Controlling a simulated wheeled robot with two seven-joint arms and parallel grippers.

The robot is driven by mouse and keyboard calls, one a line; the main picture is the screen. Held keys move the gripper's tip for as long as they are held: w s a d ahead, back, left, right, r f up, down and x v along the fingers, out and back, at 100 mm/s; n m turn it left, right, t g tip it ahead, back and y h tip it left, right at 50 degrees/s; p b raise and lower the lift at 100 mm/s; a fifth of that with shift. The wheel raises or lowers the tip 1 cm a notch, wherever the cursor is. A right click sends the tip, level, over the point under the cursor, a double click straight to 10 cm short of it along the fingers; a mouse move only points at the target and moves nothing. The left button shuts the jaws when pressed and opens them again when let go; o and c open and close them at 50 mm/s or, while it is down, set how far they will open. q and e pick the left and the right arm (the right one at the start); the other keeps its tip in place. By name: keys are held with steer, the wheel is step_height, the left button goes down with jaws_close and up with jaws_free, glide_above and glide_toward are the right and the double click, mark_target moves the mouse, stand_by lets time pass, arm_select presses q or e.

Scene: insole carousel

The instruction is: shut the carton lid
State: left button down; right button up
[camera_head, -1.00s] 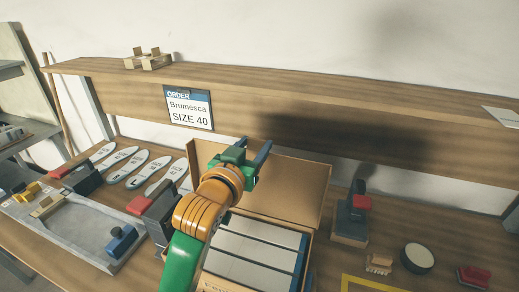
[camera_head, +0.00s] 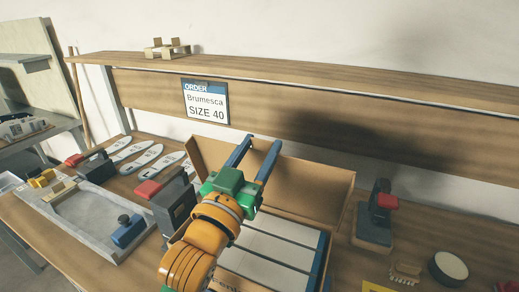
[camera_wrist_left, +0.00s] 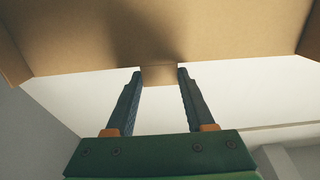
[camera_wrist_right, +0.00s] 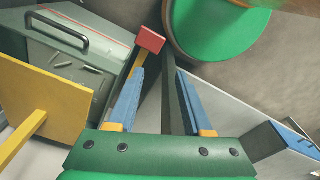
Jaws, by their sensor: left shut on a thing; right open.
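The brown carton (camera_head: 320,236) stands open on the bench, with several white-topped, blue-edged pieces inside. Its lid (camera_head: 318,188) stands up at the back, tilted away from the opening. My left gripper (camera_head: 258,148) is in front of the lid, its blue fingers reaching toward the lid's upper edge. In the left wrist view the lid (camera_wrist_left: 160,35) fills the top, and its small tab (camera_wrist_left: 159,75) sits between the fingertips, which are shut on it. My right gripper (camera_wrist_right: 160,72) shows only in its own wrist view, open and empty.
A dark block with a red top (camera_head: 172,202) stands close left of the carton. A stamp-like tool (camera_head: 376,215) and a round tin (camera_head: 448,268) are to the right. A wooden shelf (camera_head: 300,75) runs behind. A grey tray (camera_head: 90,220) lies left.

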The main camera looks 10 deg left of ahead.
arm_select(q)
steer(key=shift+c, duration=1.2)
jaws_free()
steer(key=p+v, duration=0.2)
steer(key=p, duration=0.2)
steer(key=r+p+v, duration=0.1)
steer(key=p+v, duration=0.1)
steer(key=p, duration=0.3)
steer(key=shift+s+f, duration=0.1)
steer(key=shift+s, duration=0.1)
steer(key=s, duration=0.1)
steer(key=f, duration=0.1)
steer(key=s, duration=0.1)
steer(key=shift+s+a+f, duration=0.25)
steer(key=shift+s, duration=0.1)
